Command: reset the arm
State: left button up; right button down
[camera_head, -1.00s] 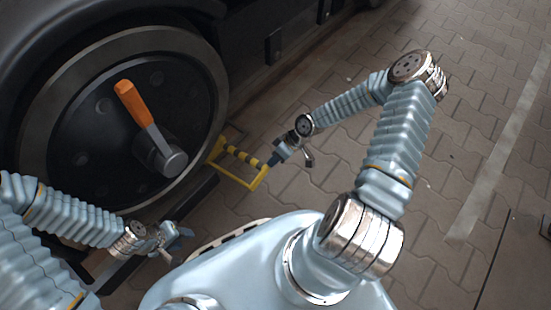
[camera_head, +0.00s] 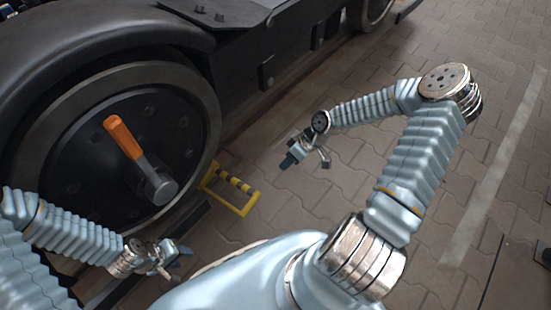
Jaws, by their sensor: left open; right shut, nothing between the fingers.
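My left gripper (camera_head: 177,258) is low at the left, in front of the lower part of the wheel. It is open and empty. My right gripper (camera_head: 302,160) is out over the paving, right of the yellow-and-black frame and apart from it. It is shut with nothing in it. My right arm bends up and out to the right, with its elbow at the upper right. My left arm comes in low from the left edge.
A dark bogie wheel (camera_head: 90,160) stands at the left, with an orange-handled lever (camera_head: 124,138) on its hub. The dark bogie frame (camera_head: 240,50) runs along the top. Brick paving (camera_head: 340,195) at the right is clear.

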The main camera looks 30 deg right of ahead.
jog(key=shift+r, duration=0.15)
jog(key=s+a+r+m+g+y+p, duration=0.15)
jog(key=s+a+p, duration=0.25)
jog(key=a, duration=0.9)
jog(key=s+a+m+h+p, duration=0.3)
jog(key=s+a+m, duration=0.1)
jog(key=s, duration=0.4)
jog(key=shift+r+m, duration=0.45)
jog(key=shift+m, duration=0.4)
